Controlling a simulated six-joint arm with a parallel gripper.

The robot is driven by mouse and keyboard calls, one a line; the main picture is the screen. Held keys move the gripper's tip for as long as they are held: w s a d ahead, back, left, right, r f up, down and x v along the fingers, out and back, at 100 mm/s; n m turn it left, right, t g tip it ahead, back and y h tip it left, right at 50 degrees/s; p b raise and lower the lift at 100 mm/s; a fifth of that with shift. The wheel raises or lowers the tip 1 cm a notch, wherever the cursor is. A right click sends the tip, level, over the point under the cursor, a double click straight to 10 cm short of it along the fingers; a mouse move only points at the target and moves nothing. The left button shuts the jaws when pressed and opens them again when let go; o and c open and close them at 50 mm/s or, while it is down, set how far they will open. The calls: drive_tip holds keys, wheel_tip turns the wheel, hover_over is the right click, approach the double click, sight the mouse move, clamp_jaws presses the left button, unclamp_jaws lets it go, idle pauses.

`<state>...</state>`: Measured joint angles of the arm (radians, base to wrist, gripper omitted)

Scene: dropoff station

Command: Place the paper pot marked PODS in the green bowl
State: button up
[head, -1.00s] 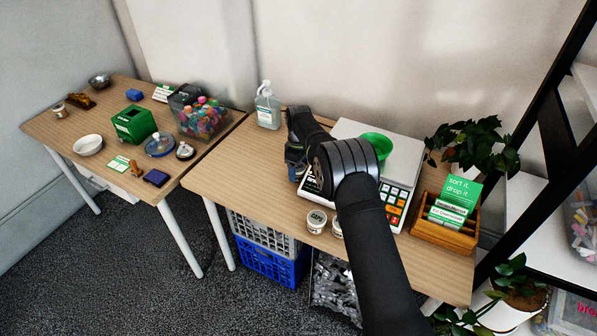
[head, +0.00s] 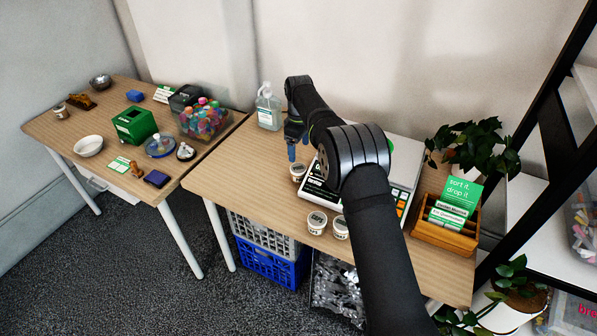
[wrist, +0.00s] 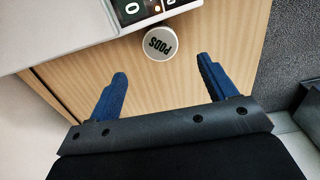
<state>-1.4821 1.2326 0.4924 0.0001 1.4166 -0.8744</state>
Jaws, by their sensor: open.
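The white paper pot marked PODS (wrist: 160,43) stands upright against the scale's display edge in the wrist view. It appears to be the pot (head: 298,172) by the scale's left corner in the head view. My gripper (wrist: 161,71) is open and empty, its blue fingers apart, with the pot ahead of and roughly between the tips. In the head view my gripper (head: 291,150) hangs just behind that pot. The green bowl (head: 391,146) is on the scale, almost wholly hidden behind my arm.
Two more pots, one (head: 317,222) and another (head: 340,227), stand at the table's front edge. A sanitiser bottle (head: 268,107) stands behind my gripper. A wooden card box (head: 445,236) and a plant (head: 470,145) are at right. Clear wood lies left of the pots.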

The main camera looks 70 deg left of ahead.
wheel_tip(320, 180, up, 6)
hover_over(298, 168)
drive_tip(key=f, duration=1.1)
drive_tip(key=shift+w+d+f, duration=0.15)
drive_tip(key=shift+w+f, duration=0.1)
drive_tip(key=shift+s+a+f, duration=0.1)
drive_tip(key=shift+f, duration=1.25)
drive_tip(key=shift+s+a+f, duration=0.1)
drive_tip(key=shift+f, duration=1.25)
drive_tip(key=shift+c, duration=0.3)
drive_tip(key=c, duration=1.2)
drive_tip(key=shift+o, duration=0.2)
drive_tip(key=shift+r, duration=0.1)
